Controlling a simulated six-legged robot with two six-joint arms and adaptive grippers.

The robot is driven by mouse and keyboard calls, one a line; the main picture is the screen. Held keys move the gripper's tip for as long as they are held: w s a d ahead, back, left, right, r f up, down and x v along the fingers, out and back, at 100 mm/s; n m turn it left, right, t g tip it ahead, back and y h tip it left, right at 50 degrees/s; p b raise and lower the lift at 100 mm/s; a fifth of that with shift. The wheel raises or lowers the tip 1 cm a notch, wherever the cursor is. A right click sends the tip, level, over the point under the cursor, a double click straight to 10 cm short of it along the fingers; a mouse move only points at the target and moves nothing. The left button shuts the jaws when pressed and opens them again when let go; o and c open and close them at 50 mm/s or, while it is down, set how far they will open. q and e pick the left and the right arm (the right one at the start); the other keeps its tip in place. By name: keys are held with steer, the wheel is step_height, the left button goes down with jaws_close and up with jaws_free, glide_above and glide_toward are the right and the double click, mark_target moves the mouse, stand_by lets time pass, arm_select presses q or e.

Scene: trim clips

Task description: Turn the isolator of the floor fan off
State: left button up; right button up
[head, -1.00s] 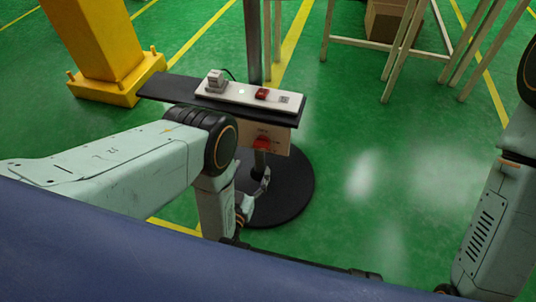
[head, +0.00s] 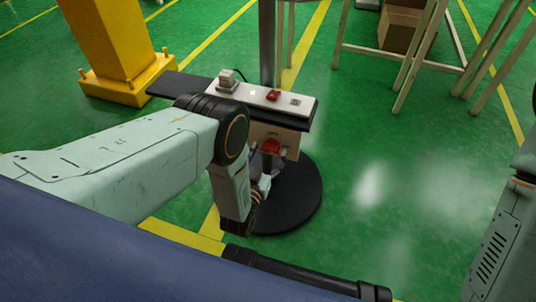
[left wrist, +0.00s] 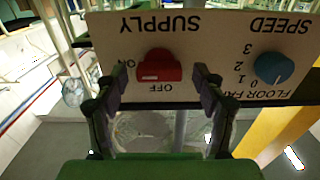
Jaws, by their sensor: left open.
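The red isolator knob (head: 270,147) sits on the light front panel under the dark shelf of a stand. In the left wrist view the red knob (left wrist: 160,66) shows upside down, between the labels SUPPLY, ON and OFF. A pale mark is on its face; I cannot tell its setting for sure. My left gripper (left wrist: 160,84) is open, with its fingers on either side of the red knob; whether they touch it is unclear. In the head view my left gripper (head: 266,180) is partly hidden by its own arm. My right gripper is out of view.
A blue SPEED knob (left wrist: 273,67) labelled FLOOR FAN is beside the red one. A white strip (head: 253,92) with a plug and a red switch lies on the dark shelf (head: 180,84). The round black base (head: 292,205) stands on green floor. A yellow column (head: 110,45) is at left.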

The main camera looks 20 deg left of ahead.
arm_select(q)
steer(key=shift+c, duration=0.3)
steer(key=c, duration=1.1)
steer(key=shift+n, duration=0.3)
steer(key=n+p, duration=0.1)
steer(key=n, duration=0.7)
steer(key=shift+s+n+p, duration=0.1)
steer(key=shift+n+p, duration=0.2)
steer(key=shift+n, duration=0.1)
steer(key=n, duration=0.4)
steer(key=shift+n+p, duration=0.3)
steer(key=shift+d+n, duration=0.1)
steer(key=shift+n, duration=1.8)
